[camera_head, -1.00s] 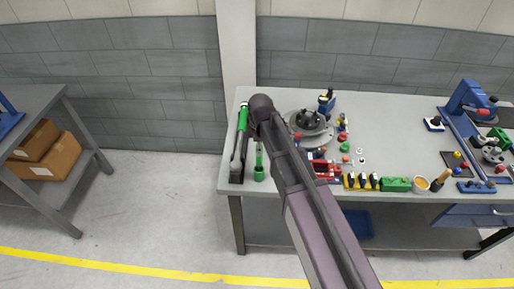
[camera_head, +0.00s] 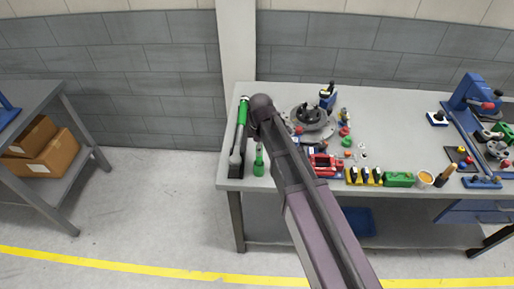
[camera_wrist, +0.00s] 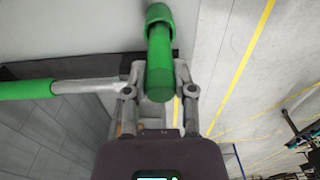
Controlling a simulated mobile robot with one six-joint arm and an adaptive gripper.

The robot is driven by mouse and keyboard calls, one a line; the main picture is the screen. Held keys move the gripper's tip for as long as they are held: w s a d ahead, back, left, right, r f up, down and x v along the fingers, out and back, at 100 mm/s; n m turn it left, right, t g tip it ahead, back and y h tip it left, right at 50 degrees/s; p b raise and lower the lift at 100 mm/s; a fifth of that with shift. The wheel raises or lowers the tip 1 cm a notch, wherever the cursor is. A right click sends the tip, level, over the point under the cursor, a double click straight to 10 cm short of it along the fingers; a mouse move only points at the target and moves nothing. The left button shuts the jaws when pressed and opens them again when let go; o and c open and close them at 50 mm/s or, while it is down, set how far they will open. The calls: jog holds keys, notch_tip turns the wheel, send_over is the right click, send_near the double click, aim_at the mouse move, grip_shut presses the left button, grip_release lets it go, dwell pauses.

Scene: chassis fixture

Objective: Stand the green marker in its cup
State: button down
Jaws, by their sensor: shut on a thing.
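The green marker (camera_wrist: 160,72) is between the two fingers of my gripper (camera_wrist: 157,78), which is shut on it, in the wrist view. The green cup (camera_wrist: 158,13) is at the top of that view, and the marker's far end meets its mouth. I cannot tell how deep the marker sits. In the head view the cup (camera_head: 258,169) stands near the bench's front left corner, with the marker (camera_head: 259,151) upright over it as a thin green shape. My arm hides most of the gripper there.
A green-handled tool (camera_head: 242,112) lies just left of the cup along the bench's left edge; its green handle (camera_wrist: 28,89) also shows in the wrist view. Right of my arm are a round grey fixture (camera_head: 311,121), red parts (camera_head: 323,163) and a green block (camera_head: 399,179).

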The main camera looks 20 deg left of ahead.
jog(key=shift+f+b, duration=0.75)
jog(key=shift+f, duration=0.1)
jog(key=shift+c, duration=1.8)
grip_release()
notch_tip(320, 180, up, 9)
jog(key=p, duration=0.9)
jog(key=shift+w, duration=0.1)
